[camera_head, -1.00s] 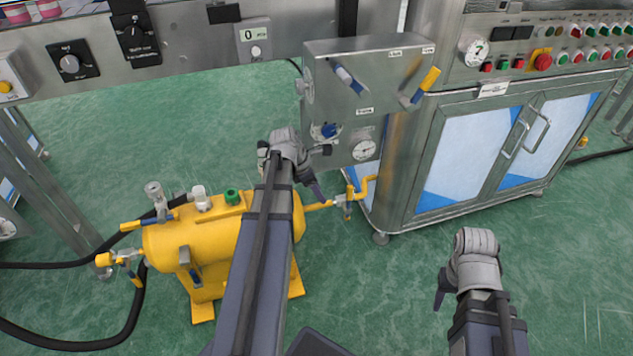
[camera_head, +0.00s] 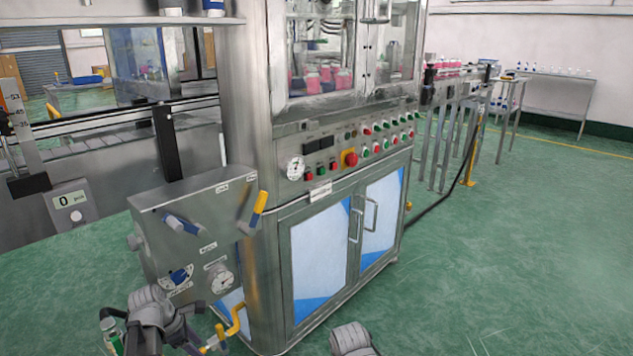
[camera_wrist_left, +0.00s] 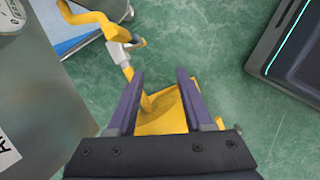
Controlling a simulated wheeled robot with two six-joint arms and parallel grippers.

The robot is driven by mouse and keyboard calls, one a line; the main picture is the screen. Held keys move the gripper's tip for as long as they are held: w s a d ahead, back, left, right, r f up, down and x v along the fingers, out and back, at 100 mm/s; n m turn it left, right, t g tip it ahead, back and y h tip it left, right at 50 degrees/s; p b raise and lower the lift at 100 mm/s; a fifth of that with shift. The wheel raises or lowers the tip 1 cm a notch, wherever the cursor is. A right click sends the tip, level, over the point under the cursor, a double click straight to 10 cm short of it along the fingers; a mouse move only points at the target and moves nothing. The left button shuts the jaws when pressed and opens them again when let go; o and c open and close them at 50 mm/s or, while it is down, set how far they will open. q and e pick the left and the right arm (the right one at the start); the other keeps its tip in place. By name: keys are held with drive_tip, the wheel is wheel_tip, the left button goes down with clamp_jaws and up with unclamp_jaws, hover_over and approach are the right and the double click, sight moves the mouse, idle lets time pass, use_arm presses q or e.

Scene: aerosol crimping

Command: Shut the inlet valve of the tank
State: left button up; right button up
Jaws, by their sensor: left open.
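The yellow tank is mostly below the head view; a green-capped fitting (camera_head: 111,336) shows at the lower left edge. A bent yellow pipe (camera_head: 237,320) runs to the machine, with a valve (camera_head: 215,340) on it near the bottom edge. I cannot tell whether this is the inlet valve. In the left wrist view, the yellow pipe (camera_wrist_left: 97,18) and a valve fitting (camera_wrist_left: 120,52) lie ahead of and left of the fingertips.
A steel control box (camera_head: 195,225) with blue and yellow handles and a gauge stands above the pipe. The steel cabinet (camera_head: 270,220) is close on the right. Green floor (camera_head: 500,270) is clear further right. Part of my right arm shows at the bottom edge.

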use_arm(q)
drive_tip(key=s+d+r+m+g+y+p, duration=0.15)
drive_tip(key=s+d+m, duration=0.25)
drive_tip(key=d+m, duration=0.5)
drive_tip(key=s+d+r+m+g+y+p, duration=0.15)
drive_tip(key=s+d+m, duration=0.25)
drive_tip(key=d+m, duration=0.55)
drive_tip(key=s+d+r+m+y+p, duration=0.1)
drive_tip(key=s+d+r+m+p, duration=0.15)
drive_tip(key=s+d+m, duration=0.45)
wheel_tip(320, 180, up, 37)
drive_tip(key=w+d+m+p, duration=0.2)
drive_tip(key=p, duration=3.5)
drive_tip(key=shift+w+d+p, duration=0.15)
drive_tip(key=shift+d+p, duration=0.05)
drive_tip(key=shift+p, duration=0.2)
drive_tip(key=shift+f, duration=0.15)
